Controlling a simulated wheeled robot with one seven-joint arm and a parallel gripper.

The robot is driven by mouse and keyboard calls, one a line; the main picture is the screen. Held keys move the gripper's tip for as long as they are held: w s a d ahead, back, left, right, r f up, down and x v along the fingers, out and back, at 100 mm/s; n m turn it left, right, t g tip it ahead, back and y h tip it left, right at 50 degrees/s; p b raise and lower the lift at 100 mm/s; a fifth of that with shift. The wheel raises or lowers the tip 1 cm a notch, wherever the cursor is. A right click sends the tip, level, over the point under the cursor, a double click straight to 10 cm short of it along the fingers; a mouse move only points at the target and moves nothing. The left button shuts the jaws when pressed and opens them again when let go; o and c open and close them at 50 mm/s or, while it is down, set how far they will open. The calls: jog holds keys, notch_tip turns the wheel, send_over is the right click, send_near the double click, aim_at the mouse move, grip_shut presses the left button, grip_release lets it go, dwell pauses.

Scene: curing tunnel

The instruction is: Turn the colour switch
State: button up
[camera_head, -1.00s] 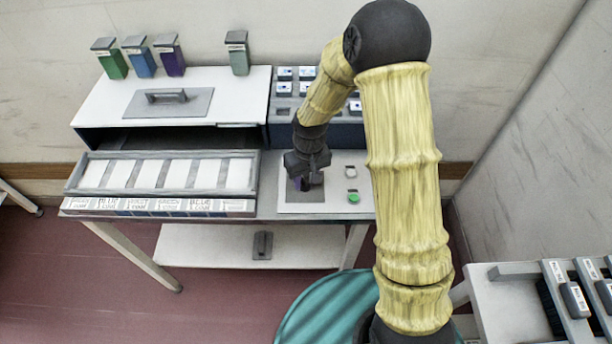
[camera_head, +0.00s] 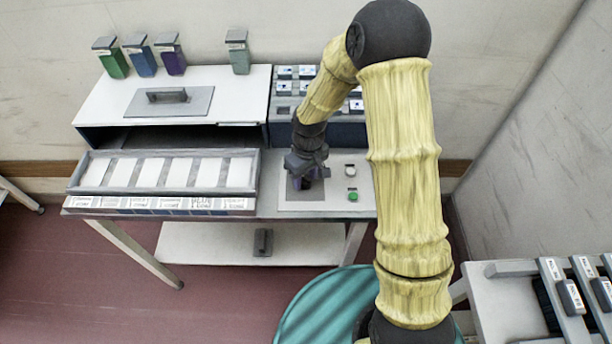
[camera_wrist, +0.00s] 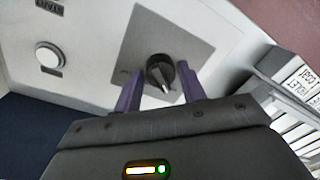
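The colour switch is a dark round knob with a light pointer line, and it shows in the wrist view (camera_wrist: 161,73) on a grey square plate (camera_wrist: 190,45). My gripper (camera_wrist: 157,90) has two purple fingers, apart, one on each side of the knob's near edge. A gap shows between the knob and at least the left finger, so the gripper is open and not clamped on it. In the head view my gripper (camera_head: 303,180) is over the panel (camera_head: 325,201) and hides the knob.
A white button (camera_head: 350,170) and a green button (camera_head: 352,196) sit right of the switch. A tray of white cards (camera_head: 165,172) is close on the left. A box with labelled blocks (camera_head: 325,131) stands behind. Coloured bottles (camera_head: 142,60) stand on the white cabinet.

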aim_at(308, 178)
jog(key=shift+o, duration=1)
jog(key=shift+r, duration=0.1)
notch_tip(308, 178, up, 17)
jog(key=shift+w+d, duration=0.25)
jog(key=shift+d, duration=0.15)
jog(key=s+d+f+m+t, duration=0.1)
jog(key=s+d+m+t, duration=0.2)
jog(key=s+d+m, duration=0.4)
jog(key=s+d, duration=0.5)
jog(key=s, duration=0.1)
jog(key=shift+s+d+f+m+h, duration=0.2)
jog(key=shift+d+m+h, duration=0.1)
jog(key=shift+d, duration=0.05)
